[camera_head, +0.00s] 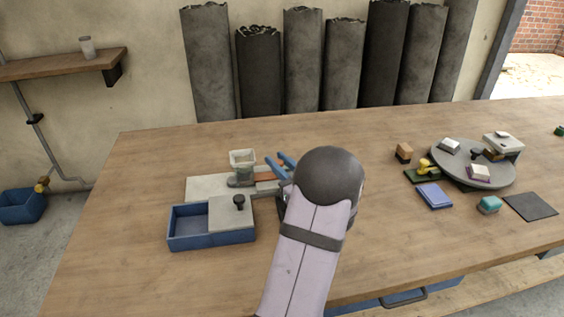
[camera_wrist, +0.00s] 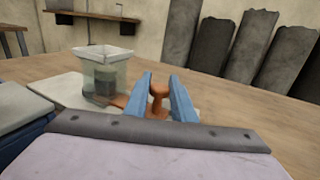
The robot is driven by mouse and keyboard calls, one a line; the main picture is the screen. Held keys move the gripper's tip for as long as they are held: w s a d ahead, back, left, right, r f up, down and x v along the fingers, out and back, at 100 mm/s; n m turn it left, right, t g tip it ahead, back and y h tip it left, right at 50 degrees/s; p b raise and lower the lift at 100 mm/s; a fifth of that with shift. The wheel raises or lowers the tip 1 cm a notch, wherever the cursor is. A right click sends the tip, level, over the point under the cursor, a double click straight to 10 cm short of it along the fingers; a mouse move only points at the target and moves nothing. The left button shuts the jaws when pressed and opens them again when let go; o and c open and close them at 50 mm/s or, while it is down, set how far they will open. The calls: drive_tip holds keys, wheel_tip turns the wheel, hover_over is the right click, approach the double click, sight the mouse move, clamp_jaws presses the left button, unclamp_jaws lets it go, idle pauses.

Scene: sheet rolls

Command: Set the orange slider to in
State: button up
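The orange slider (camera_wrist: 158,92) shows in the wrist view as an upright knob on a low orange strip, on a pale grey base (camera_head: 203,187). In the head view part of the orange strip (camera_head: 266,177) shows beside my gripper; the rest is hidden behind my arm. My gripper (camera_wrist: 160,82) has two blue fingers spread apart, with the knob between or just beyond them. Whether a finger touches the knob I cannot tell. The fingers (camera_head: 280,163) also look apart in the head view. A clear square hopper (camera_head: 243,158) stands at the strip's left end.
A blue box (camera_head: 211,241) with a grey lid (camera_head: 228,213) and black knob is in front of the base. The table between is clear.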

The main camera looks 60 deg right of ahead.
drive_tip(key=o, duration=0.3)
drive_tip(key=shift+s, duration=0.1)
drive_tip(key=shift+v, duration=3.6)
